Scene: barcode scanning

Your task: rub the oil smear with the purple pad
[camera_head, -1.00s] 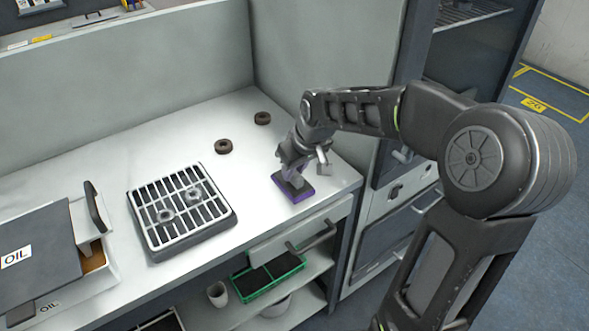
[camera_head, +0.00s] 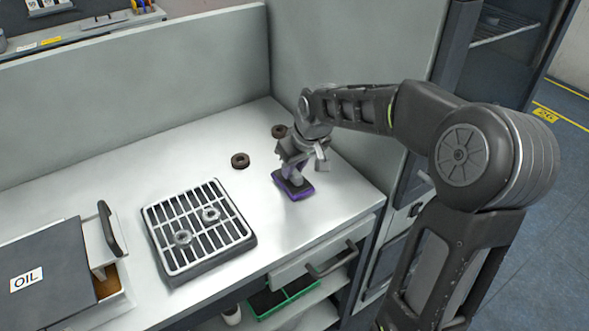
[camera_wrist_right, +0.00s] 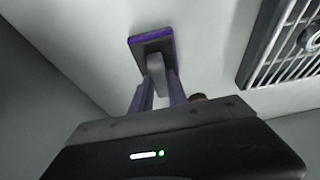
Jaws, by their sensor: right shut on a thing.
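The purple pad (camera_head: 294,189) is a flat block with a purple rim, a dark top and a grey handle. It is low at the right part of the white worktop, flat on it or very close to it. My right gripper (camera_head: 294,172) is shut on the pad's handle from above. In the right wrist view the pad (camera_wrist_right: 152,46) is beyond the fingers (camera_wrist_right: 157,86), with the handle between them. I cannot make out the oil smear in either view; the pad or arm may hide it. My left gripper is not in view.
Two dark rings (camera_head: 240,161) (camera_head: 279,131) lie behind and left of the pad. A slatted rack (camera_head: 200,228) with two metal rings stands left. A box with a dark lid labelled OIL (camera_head: 50,275) is at far left. Grey panels (camera_head: 150,100) close the back; the worktop between is clear.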

